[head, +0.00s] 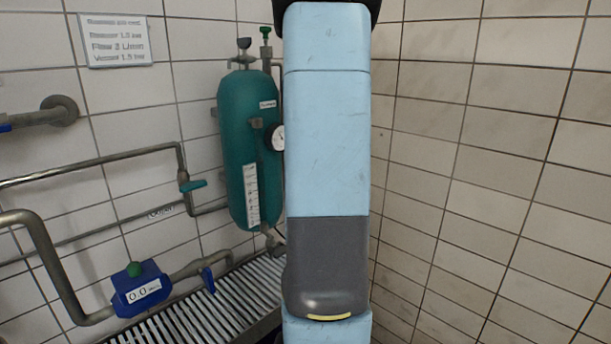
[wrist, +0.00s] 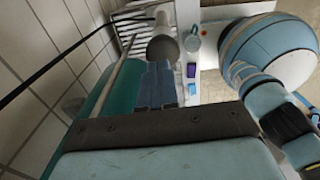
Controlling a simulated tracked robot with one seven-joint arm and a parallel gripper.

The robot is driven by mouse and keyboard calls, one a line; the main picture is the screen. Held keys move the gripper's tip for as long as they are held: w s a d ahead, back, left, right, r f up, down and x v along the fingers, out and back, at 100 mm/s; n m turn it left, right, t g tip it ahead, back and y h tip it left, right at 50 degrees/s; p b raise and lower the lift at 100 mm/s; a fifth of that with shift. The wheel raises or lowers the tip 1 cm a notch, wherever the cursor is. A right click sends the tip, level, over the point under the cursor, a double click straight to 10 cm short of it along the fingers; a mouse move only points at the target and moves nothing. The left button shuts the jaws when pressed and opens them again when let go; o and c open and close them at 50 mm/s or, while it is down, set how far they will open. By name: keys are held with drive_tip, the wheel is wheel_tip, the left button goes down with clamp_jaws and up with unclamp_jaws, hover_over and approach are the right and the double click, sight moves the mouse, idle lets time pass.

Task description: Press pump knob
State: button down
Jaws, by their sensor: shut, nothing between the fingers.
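The pump is a blue box (head: 142,290) on the grey pipe at the lower left of the head view. Its display reads 0.0. A round green pump knob (head: 134,269) sits on its top. I cannot make out the pump or knob in the wrist view. My gripper (wrist: 160,66) shows in the wrist view as blue-grey ribbed fingers side by side, shut and empty. In the head view my light-blue arm stands upright in the middle and the gripper cannot be seen. How far the gripper is from the knob cannot be told.
A teal tank (head: 238,140) with a gauge (head: 278,137) stands on the wall beside my arm; its teal side shows in the wrist view (wrist: 122,88). Pipes with valves run along the left wall. A slatted grate (head: 225,310) lies below. A sign (head: 116,40) hangs upper left.

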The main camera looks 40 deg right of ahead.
drive_tip(key=shift+r, duration=2.1)
